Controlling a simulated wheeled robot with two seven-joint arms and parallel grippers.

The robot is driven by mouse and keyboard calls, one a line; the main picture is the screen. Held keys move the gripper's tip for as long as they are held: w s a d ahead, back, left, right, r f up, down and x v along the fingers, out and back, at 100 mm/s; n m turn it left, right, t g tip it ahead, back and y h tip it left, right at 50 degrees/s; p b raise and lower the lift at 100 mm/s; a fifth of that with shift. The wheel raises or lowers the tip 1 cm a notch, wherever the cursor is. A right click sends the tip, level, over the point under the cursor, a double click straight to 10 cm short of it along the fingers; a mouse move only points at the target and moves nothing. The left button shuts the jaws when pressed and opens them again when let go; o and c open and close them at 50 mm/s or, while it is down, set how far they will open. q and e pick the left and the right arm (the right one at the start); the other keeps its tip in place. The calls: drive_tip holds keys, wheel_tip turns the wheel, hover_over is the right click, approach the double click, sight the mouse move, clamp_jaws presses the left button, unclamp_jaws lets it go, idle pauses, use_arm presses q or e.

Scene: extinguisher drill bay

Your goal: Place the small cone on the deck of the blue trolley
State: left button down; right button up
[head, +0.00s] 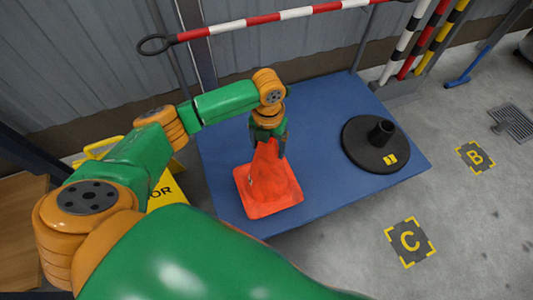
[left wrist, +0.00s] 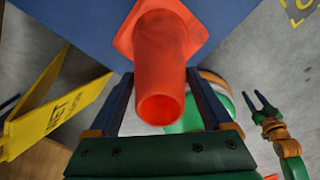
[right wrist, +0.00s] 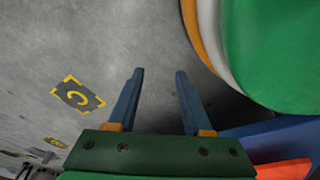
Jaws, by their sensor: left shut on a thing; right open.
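The small orange cone (head: 268,190) is upright over the front left part of the blue trolley's deck (head: 325,112). I cannot tell whether its base touches the deck. My left gripper (head: 268,145) is shut on the cone's upper part from above. In the left wrist view the cone (left wrist: 160,50) is between the two fingers, with its square base over the blue deck. My right gripper (right wrist: 160,73) is open and empty above the grey floor in the right wrist view.
A black round base with a short tube (head: 376,143) stands on the deck's right side. A red and white bar (head: 265,18) crosses behind. A yellow sign (head: 165,190) is left of the trolley. Floor marks C (head: 410,241) and B (head: 475,157) lie on clear floor at right.

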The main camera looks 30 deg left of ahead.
use_arm(q)
drive_tip(key=shift+w+a+f, duration=0.15)
drive_tip(key=shift+f, duration=0.2)
wheel_tip(320, 180, down, 3)
drive_tip(key=shift+w+a+f+b, duration=0.1)
drive_tip(key=shift+a+b, duration=0.05)
drive_tip(key=shift+b, duration=0.6)
use_arm(e)
drive_tip(key=shift+w+a, duration=0.6)
drive_tip(key=shift+w, duration=0.1)
use_arm(q)
unclamp_jaws()
drive_tip(key=shift+f, duration=0.15)
wheel_tip(320, 180, up, 12)
drive_tip(key=p, duration=0.4)
use_arm(e)
drive_tip(key=shift+s+d+r, duration=0.2)
drive_tip(key=shift+s+d, duration=0.65)
drive_tip(key=shift+s, duration=0.15)
drive_tip(key=shift+s+d+r, duration=0.2)
drive_tip(key=shift+s+d, duration=0.6)
drive_tip(key=shift+s, duration=0.15)
